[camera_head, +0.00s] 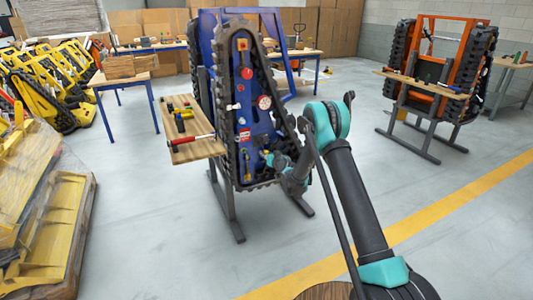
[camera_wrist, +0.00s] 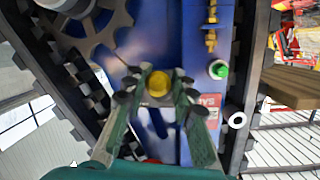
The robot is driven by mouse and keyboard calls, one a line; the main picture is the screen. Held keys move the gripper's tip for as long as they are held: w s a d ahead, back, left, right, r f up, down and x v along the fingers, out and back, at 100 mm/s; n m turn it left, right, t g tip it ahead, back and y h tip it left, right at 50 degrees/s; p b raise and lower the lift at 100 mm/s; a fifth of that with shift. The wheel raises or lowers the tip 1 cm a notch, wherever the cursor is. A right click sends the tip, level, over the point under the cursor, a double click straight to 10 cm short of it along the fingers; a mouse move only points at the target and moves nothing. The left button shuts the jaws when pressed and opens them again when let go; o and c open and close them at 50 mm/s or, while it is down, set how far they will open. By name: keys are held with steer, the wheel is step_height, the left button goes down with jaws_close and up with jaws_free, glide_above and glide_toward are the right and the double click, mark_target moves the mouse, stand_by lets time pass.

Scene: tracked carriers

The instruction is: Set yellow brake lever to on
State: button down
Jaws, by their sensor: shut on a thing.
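The blue tracked carrier (camera_head: 251,100) stands upright on a dark stand, its blue panel facing me inside a black track loop. My gripper (camera_head: 270,158) is at the lower right part of this panel. In the wrist view my gripper (camera_wrist: 156,93) has its two fingers closed on either side of a round yellow knob (camera_wrist: 158,83), seen nearly end-on. I take it to be the end of the yellow brake lever. The lever's shaft and its setting cannot be made out. In the head view my arm and gripper hide the knob.
Beside the knob are a green button (camera_wrist: 218,70), yellow fittings (camera_wrist: 211,40) and a red label (camera_wrist: 212,102). The black track (camera_wrist: 254,70) runs close by. A wooden shelf (camera_head: 195,150) with tools juts out left of the panel. An orange carrier (camera_head: 440,60) stands far right.

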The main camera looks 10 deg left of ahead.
steer(key=shift+w+d+f, duration=0.2)
steer(key=shift+w+f, duration=0.1)
steer(key=shift+f, duration=0.1)
steer(key=c, duration=1.3)
jaws_free()
steer(key=shift+w, duration=0.1)
steer(key=shift+s, duration=0.35)
steer(key=v, duration=1.1)
steer(key=shift+s+d, duration=0.15)
steer(key=shift+d, duration=0.15)
